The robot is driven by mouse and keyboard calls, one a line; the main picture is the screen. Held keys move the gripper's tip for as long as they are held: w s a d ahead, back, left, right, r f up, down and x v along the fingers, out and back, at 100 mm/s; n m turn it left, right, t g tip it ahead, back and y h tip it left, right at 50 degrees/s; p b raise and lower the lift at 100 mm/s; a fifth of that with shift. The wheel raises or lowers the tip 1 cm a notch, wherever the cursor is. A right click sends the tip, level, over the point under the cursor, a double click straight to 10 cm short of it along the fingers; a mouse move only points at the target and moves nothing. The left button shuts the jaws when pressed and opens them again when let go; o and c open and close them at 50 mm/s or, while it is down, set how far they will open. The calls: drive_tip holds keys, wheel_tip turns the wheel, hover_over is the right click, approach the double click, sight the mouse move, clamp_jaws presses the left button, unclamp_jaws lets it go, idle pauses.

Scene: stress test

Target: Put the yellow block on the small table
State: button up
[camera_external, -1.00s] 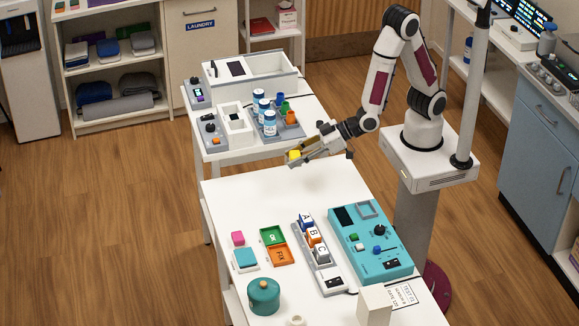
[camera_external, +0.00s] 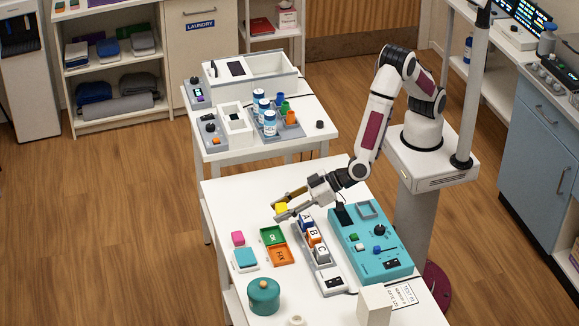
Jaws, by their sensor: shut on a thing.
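My gripper (camera_external: 279,205) is shut on the yellow block (camera_external: 281,208). It holds the block over the far part of the front white table (camera_external: 235,192), behind the green tray. I cannot tell the exact gap between the block and the tabletop. A second, smaller-looking white table (camera_external: 295,145) stands behind it. A low teal-topped piece (camera_external: 245,258) sits at the left of the front table, with a pink block (camera_external: 238,238) just behind it. Which of these is the small table is not clear from the picture.
A green tray (camera_external: 272,236) and an orange tray (camera_external: 280,256) lie in front of my gripper. A rack of lettered blocks (camera_external: 314,236) and a teal control panel (camera_external: 370,240) are to the right. A teal pot (camera_external: 263,296) stands near the front.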

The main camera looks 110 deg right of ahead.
drive_tip(key=a+m+g+h, duration=0.1)
drive_tip(key=a+m+h, duration=0.2)
drive_tip(key=a, duration=2)
drive_tip(key=shift+w+a, duration=0.15)
drive_tip(key=shift+w, duration=0.3)
drive_tip(key=shift+s+d+f, duration=0.1)
drive_tip(key=shift+d, duration=0.1)
idle(0.5)
idle(0.3)
hover_over(303, 291)
drive_tip(key=shift+a+f, duration=0.1)
drive_tip(key=shift+f, duration=3)
drive_tip(key=shift+f, duration=0.1)
drive_tip(key=shift+f, duration=1.8)
